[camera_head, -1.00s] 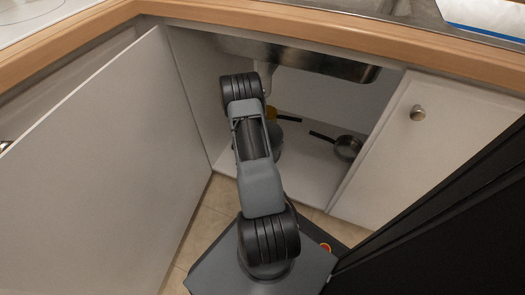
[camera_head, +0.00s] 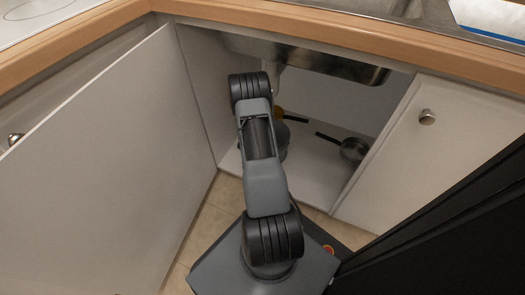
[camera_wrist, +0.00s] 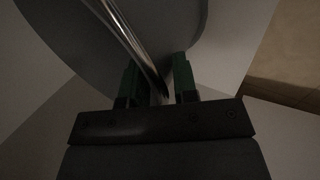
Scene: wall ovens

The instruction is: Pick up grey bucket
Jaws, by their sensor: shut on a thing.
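The grey bucket (camera_wrist: 75,48) fills the upper part of the wrist view as a dark grey round shape, with its thin shiny metal handle (camera_wrist: 128,40) running down between my fingers. My gripper (camera_wrist: 156,76) has green fingers, one on each side of the handle, and is shut on it. In the head view only a dark sliver of the bucket (camera_head: 284,150) shows beside my arm, inside the open cabinet. My gripper is hidden behind my arm in that view. I cannot tell whether the bucket touches the cabinet floor.
A pan (camera_head: 353,150) with a black handle lies on the cabinet floor to the right. The open white door (camera_head: 95,165) stands left. The sink basin (camera_head: 310,62) hangs above, under the wooden counter edge (camera_head: 340,33).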

